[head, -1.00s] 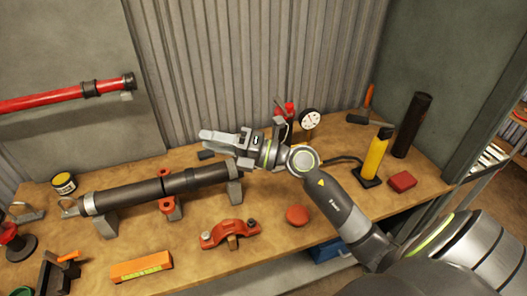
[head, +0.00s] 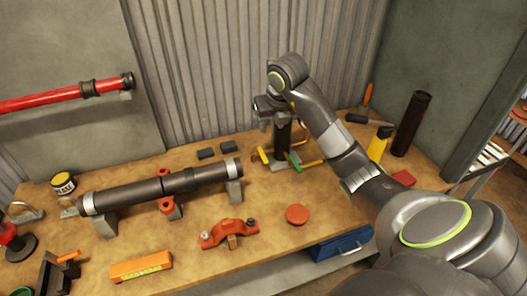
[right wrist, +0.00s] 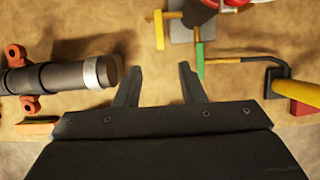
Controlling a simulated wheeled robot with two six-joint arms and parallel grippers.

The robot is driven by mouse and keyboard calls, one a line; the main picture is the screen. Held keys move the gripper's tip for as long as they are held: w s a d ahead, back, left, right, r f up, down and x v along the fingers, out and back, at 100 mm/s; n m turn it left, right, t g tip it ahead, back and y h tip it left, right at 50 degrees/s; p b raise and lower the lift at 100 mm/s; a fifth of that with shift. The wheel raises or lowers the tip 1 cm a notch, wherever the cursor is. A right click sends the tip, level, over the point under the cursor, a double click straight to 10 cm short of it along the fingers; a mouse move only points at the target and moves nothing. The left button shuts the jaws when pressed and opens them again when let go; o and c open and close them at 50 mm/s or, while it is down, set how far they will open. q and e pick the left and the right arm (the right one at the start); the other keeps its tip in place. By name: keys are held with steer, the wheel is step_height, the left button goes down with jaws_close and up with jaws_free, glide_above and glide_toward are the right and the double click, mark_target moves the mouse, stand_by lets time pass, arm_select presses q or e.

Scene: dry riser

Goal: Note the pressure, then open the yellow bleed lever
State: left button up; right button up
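The yellow bleed lever (head: 263,155) shows at the foot of a dark upright riser pipe (head: 283,135). It also shows at the top of the right wrist view (right wrist: 158,30). A green lever (head: 294,162) is just right of it. My right gripper (right wrist: 157,88) is open and empty, its two fingers pointing toward the levers without touching the yellow one. In the head view my right arm covers the pressure gauge, so no reading shows. My left gripper is out of view.
A black pipe (head: 165,186) lies on supports to the left. A red coupling (head: 229,233) and red cap (head: 297,214) lie in front. A yellow cylinder (head: 378,146) and dark tube (head: 411,124) stand right. Bench between pipe and levers is fairly clear.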

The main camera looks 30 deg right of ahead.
steer(key=b, duration=0.7)
glide_toward(263, 155)
steer(key=shift+v, duration=1.75)
steer(key=p+x, duration=0.3)
steer(key=x, duration=0.8)
steer(key=shift+r, duration=0.1)
jaws_close()
